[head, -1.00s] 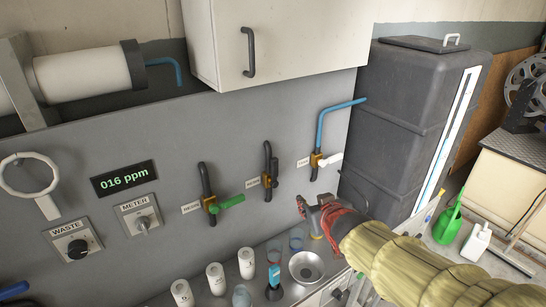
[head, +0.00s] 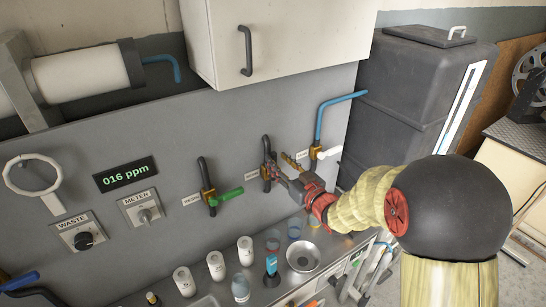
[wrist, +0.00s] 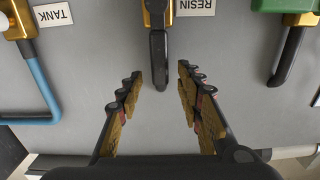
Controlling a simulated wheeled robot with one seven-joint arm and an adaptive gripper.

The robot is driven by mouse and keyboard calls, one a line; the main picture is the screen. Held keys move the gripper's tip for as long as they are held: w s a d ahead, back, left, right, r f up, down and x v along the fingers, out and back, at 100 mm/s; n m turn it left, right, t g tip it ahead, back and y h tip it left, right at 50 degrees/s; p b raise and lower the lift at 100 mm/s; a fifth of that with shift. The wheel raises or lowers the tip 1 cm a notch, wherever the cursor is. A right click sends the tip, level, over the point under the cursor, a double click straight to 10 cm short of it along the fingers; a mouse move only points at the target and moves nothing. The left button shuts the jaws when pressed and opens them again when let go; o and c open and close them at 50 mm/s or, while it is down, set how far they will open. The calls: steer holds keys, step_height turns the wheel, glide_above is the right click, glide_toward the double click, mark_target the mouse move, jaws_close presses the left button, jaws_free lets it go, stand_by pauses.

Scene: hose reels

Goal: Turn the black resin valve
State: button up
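The black resin valve lever (wrist: 158,55) hangs from a brass body beside the RESIN label (wrist: 195,6) in the wrist view. In the head view the resin valve (head: 266,150) is the middle one on the grey panel, and my gripper partly covers it. My gripper (head: 277,162) is open in front of it. In the wrist view my gripper (wrist: 159,74) has one fingertip on each side of the lever's free end, with gaps on both sides. I see no contact, and the exact depth is unclear.
A green-handled valve (head: 228,195) is left of the resin valve, and a white-handled tank valve (head: 328,153) with blue pipe is right. Below, the counter holds white canisters (head: 216,265), cups and a metal bowl (head: 303,257). A cabinet (head: 285,35) overhangs the panel.

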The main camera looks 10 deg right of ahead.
mark_target(275, 158)
steer(key=shift+x, duration=1.9)
steer(key=shift+c, duration=0.3)
jaws_close()
